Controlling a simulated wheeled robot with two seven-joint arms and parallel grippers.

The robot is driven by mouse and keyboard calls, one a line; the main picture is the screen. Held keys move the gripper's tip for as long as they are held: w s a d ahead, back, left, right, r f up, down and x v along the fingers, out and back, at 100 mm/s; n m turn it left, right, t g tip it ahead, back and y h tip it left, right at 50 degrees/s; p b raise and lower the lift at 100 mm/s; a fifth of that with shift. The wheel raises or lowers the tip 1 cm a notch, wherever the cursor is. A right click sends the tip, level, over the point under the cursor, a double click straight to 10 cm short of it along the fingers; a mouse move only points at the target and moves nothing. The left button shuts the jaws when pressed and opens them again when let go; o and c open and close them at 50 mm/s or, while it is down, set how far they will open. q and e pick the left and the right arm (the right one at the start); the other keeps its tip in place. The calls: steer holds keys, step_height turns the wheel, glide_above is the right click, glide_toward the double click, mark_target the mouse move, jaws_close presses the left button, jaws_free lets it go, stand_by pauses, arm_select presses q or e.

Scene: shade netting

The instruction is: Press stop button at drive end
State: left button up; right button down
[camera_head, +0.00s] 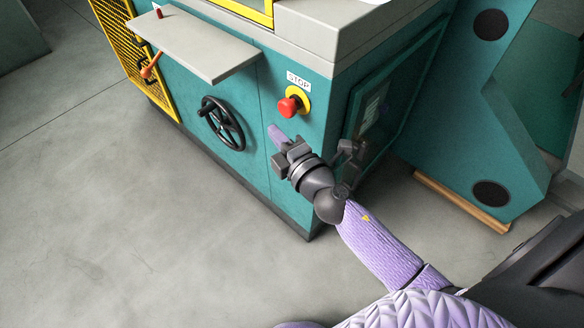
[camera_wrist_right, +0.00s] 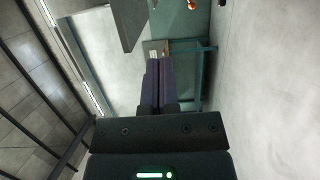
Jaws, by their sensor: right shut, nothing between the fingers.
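The red stop button (camera_head: 288,107) sits on a yellow round backing (camera_head: 304,97) on the teal machine front, near its right corner. A white STOP label (camera_head: 298,81) is above it. My right gripper (camera_head: 275,133) is below and slightly left of the button in the head view, apart from it in the picture. Its purple fingers are shut with nothing between them, and they show in the right wrist view (camera_wrist_right: 158,80). I cannot make out the button for certain in the wrist view. My left gripper is not in view.
A black handwheel (camera_head: 222,123) projects from the machine front, left of my gripper. A grey shelf (camera_head: 195,45) juts out above it. An orange lever (camera_head: 151,66) and a yellow mesh guard (camera_head: 125,40) are farther left. The concrete floor (camera_head: 130,220) in front is clear.

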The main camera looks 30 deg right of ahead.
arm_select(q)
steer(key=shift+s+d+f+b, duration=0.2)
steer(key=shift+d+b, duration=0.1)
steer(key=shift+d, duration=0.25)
arm_select(e)
steer(key=s+d, duration=0.1)
steer(key=s, duration=0.6)
steer(key=shift+s, duration=0.3)
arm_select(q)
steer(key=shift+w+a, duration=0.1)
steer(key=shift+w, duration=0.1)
arm_select(e)
steer(key=shift+f, duration=0.1)
